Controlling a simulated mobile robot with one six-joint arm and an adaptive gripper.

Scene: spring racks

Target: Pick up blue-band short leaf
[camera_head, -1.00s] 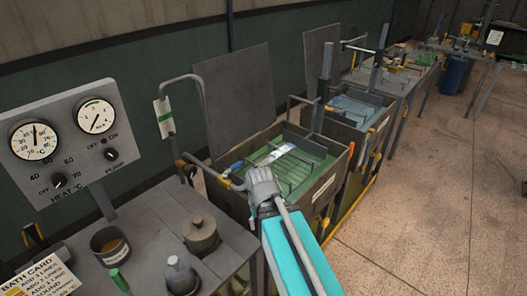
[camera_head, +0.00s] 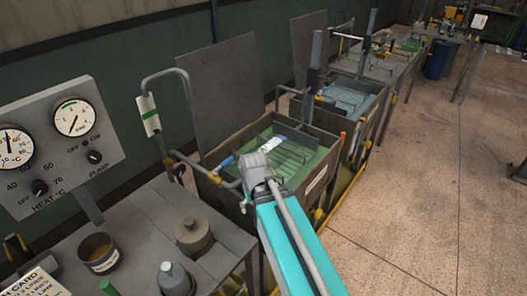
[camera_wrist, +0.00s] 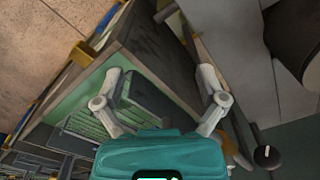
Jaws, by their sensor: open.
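In the wrist view my gripper (camera_wrist: 160,76) is open, its two grey fingers spread with nothing between them. A blue piece (camera_head: 222,164) shows at the bath's left edge. I cannot pick out a blue-band short leaf for certain. The wrist view shows the bath's green inside (camera_wrist: 75,121) below and left of the fingers.
A bench at the left carries a gauge panel (camera_head: 60,140), lidded pots (camera_head: 193,236) and a cup (camera_head: 103,252). A bent pipe (camera_head: 151,95) rises beside the bath. A second bath (camera_head: 349,100) stands behind.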

